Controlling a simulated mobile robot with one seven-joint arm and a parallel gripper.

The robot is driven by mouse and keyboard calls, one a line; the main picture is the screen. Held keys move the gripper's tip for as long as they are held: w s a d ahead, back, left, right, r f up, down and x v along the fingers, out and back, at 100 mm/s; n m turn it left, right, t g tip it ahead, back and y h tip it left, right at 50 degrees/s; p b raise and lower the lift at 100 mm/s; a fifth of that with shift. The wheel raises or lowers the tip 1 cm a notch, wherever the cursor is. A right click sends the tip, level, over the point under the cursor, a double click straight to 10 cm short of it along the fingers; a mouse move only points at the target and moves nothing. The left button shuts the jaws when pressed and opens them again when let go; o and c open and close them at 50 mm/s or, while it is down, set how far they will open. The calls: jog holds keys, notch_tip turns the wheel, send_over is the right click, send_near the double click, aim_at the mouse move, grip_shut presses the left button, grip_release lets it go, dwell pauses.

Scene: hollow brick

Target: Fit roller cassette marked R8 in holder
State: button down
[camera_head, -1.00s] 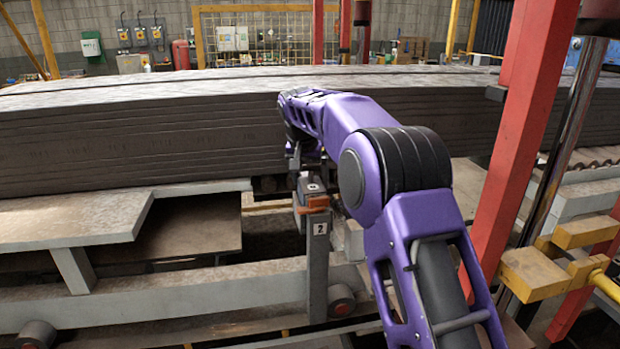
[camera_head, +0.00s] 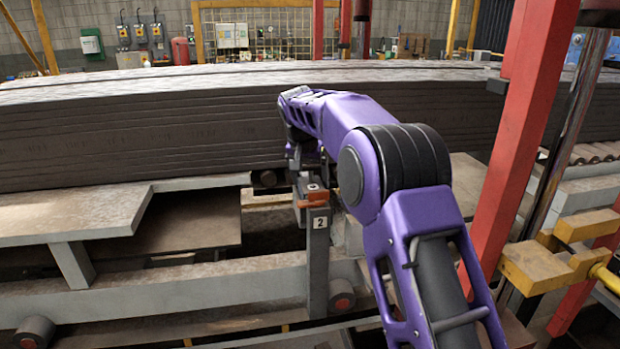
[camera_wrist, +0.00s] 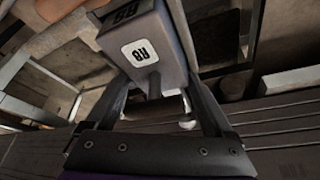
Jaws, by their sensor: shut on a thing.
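My gripper (camera_wrist: 158,85) is shut on a grey block-shaped roller cassette (camera_wrist: 172,50). In the wrist view its white label reads R8, upside down, and a second dark marking sits on its upper face. The fingertips are partly hidden by the cassette. In the head view my gripper (camera_head: 303,163) is at the end of the purple arm, just above a grey post (camera_head: 318,265) labelled 2 with an orange piece (camera_head: 311,196) at its top. This post appears to be the holder. I cannot tell whether the cassette touches it.
A long stack of dark boards (camera_head: 140,135) lies close behind my gripper. A grey beam frame (camera_head: 170,290) runs along the front. A red upright (camera_head: 515,150) and a yellow bracket (camera_head: 540,268) stand at the right. A dark gap lies left of the post.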

jog(key=shift+f, duration=0.2)
jog(key=shift+c, duration=0.2)
grip_release()
jog(key=shift+o, duration=0.2)
jog(key=shift+f, duration=0.1)
jog(key=shift+s+f, duration=0.1)
jog(key=shift+f, duration=0.05)
jog(key=p+v, duration=0.1)
jog(key=v, duration=1.7)
jog(key=shift+p, duration=0.35)
jog(key=shift+a, duration=0.15)
